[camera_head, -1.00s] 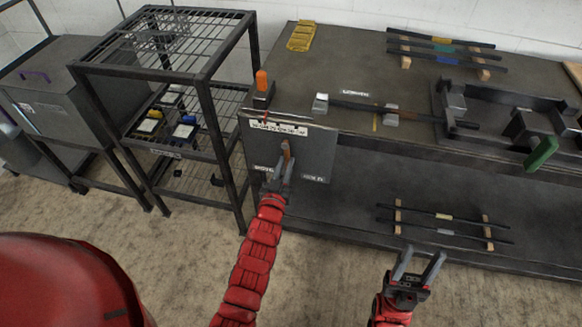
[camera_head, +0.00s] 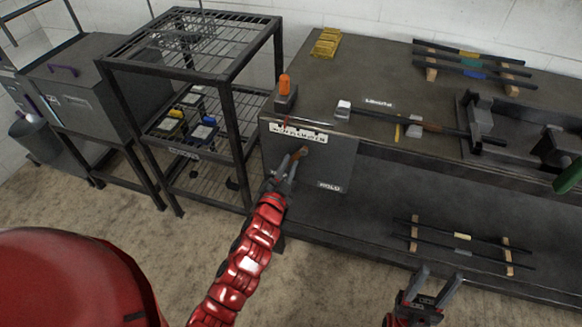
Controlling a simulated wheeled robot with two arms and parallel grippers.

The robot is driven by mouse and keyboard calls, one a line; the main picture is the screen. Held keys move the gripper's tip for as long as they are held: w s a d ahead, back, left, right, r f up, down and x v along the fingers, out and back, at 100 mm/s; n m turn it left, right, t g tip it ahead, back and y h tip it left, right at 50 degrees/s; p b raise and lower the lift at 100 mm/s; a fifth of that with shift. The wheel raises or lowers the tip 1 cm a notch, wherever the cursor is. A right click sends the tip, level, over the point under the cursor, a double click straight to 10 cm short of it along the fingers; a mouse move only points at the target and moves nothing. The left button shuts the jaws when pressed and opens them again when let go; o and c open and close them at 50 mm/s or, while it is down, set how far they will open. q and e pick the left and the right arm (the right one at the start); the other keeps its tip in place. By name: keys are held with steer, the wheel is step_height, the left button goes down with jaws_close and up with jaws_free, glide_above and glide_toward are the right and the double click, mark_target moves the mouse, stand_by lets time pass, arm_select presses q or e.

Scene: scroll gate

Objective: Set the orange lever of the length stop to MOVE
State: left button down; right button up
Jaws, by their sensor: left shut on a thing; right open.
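A grey panel (camera_head: 335,165) hangs on the front of the bench's left end, with a white label strip (camera_head: 298,133) on top. A small label at its lower right (camera_head: 330,187) appears to read HOLD; the panel's lower left is hidden by my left gripper. My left gripper (camera_head: 297,157) is shut on a small orange-brown lever (camera_head: 304,149) on this panel. The lever's tip leans up and right; its lower part is hidden by the fingers. A separate bright orange handle (camera_head: 285,84) stands upright on a dark block on the bench top. My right gripper (camera_head: 438,287) is open and empty at lower right.
The bench top (camera_head: 390,80) carries a bar between metal blocks (camera_head: 415,121), a yellow piece (camera_head: 326,42) and a rack of bars (camera_head: 473,65). More bars lie on the lower shelf (camera_head: 465,240). A wire shelf unit (camera_head: 235,110) stands close left of the panel.

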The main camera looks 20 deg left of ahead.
stand_by(0.5)
arm_select(q)
steer(key=c, duration=0.8)
jaws_free()
steer(key=s, duration=1.7)
steer(key=shift+s, duration=0.2)
steer(key=shift+r, duration=0.1)
